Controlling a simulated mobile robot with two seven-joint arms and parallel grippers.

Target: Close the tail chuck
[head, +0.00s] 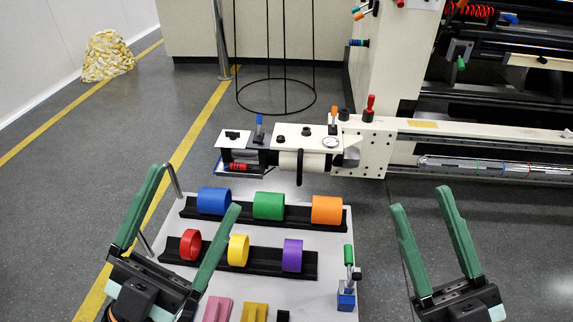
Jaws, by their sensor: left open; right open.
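A cream tailstock-like unit (305,140) juts left from the machine in the head view, with a dial gauge (331,143) on top. A blue-handled lever (259,124), an orange-handled lever (333,116) and a red-handled lever (370,104) stand upright on or beside it. A dark handwheel (299,168) shows edge-on at its front. I cannot tell which part is the tail chuck or whether it is open. My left gripper (196,188) is open and empty over the table's left side. My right gripper (421,199) is open and empty, right of the table. Neither touches the unit.
A white table (335,235) holds black racks with blue (213,201), green (268,205), orange (327,210), red (190,244), yellow (238,250) and purple (292,255) rings. A green-handled lever (348,255) stands at its right edge. A wire stand (276,80) is behind.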

